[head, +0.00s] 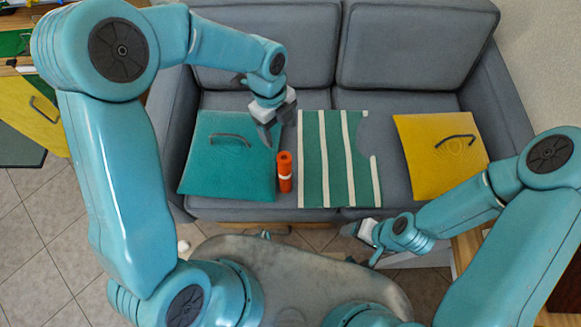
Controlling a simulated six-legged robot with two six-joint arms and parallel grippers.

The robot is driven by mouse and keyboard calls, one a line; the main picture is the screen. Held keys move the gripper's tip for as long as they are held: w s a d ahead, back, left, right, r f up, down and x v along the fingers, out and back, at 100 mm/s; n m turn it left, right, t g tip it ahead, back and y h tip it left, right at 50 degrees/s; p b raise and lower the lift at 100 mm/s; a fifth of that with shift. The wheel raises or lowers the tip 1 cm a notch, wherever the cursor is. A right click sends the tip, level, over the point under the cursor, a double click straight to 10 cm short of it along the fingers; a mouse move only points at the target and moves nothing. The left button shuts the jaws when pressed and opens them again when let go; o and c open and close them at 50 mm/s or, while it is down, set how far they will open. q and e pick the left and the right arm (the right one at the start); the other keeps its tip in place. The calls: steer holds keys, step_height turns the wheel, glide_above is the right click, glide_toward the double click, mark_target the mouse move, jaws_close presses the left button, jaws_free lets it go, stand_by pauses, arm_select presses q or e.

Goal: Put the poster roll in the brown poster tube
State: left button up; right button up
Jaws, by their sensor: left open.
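An orange roll with a pale band around it, which looks like the poster roll (285,172), is on the grey sofa seat, between a teal cushion-like panel and a green-and-white striped cloth. My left gripper (274,136) is open and empty. In the picture it is just above and slightly left of the roll's top end, apart from it. My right gripper (362,240) is low at the sofa's front, away from the roll; its jaws are too small to read. I cannot make out a brown poster tube.
The teal panel (228,158) with a handle lies left of the roll. The striped cloth (338,160) lies right of it, and a yellow panel (440,152) with a handle further right. The grey sofa (400,60) backs them. A small white object (183,245) is on the tiled floor.

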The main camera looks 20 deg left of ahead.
mark_target(284, 157)
arm_select(q)
steer(key=f, duration=0.7)
steer(key=s+d+f+b, duration=0.1)
steer(key=f, duration=0.3)
steer(key=shift+s+f, duration=0.1)
steer(key=f, duration=0.4)
steer(key=shift+d+f, duration=0.3)
steer(key=shift+f, duration=0.1)
steer(key=shift+c, duration=0.3)
jaws_close()
